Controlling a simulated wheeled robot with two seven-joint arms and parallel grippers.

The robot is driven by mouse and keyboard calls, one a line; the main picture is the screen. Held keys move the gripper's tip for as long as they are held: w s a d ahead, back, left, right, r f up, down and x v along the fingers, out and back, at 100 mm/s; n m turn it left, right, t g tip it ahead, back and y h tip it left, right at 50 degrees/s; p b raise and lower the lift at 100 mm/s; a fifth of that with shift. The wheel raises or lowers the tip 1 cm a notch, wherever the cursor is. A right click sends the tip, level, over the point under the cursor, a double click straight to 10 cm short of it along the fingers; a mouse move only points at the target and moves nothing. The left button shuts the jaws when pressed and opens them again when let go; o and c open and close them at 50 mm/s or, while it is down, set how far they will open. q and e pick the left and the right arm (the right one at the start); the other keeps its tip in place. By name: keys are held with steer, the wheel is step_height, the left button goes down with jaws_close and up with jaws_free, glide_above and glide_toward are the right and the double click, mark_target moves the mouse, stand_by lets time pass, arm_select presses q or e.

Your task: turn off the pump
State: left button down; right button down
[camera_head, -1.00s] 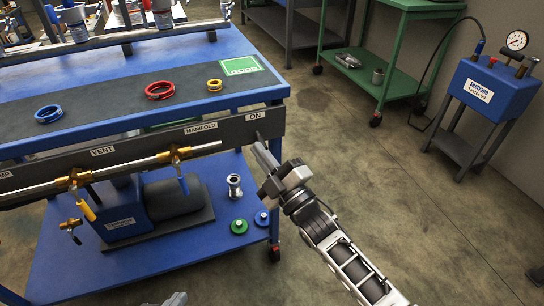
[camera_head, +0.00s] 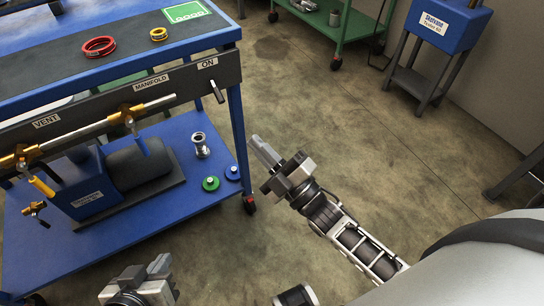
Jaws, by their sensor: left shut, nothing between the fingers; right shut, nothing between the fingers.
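A small metal toggle lever (camera_head: 217,92) sticks out of the dark front panel below the "ON" label (camera_head: 207,63), slanting down to the right. The pump (camera_head: 137,165), a dark body with a blue box, stands on the cart's lower blue shelf. My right gripper (camera_head: 263,150) is shut and empty, over the floor to the right of and below the lever, apart from it. My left gripper (camera_head: 158,268) is shut at the bottom edge, partly cut off, in front of the cart.
The panel carries a metal pipe with brass valves (camera_head: 125,115) and "VENT" and "MANIFOLD" labels. Red (camera_head: 98,46) and yellow rings lie on the bench top. Green and blue caps (camera_head: 211,183) lie on the lower shelf. A blue tester (camera_head: 449,24) stands at back right. The floor between is clear.

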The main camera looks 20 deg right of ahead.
arm_select(q)
steer(key=shift+s, duration=0.1)
arm_select(e)
steer(key=v, duration=0.3)
steer(key=shift+s+d+f, duration=0.15)
steer(key=shift+s, duration=0.15)
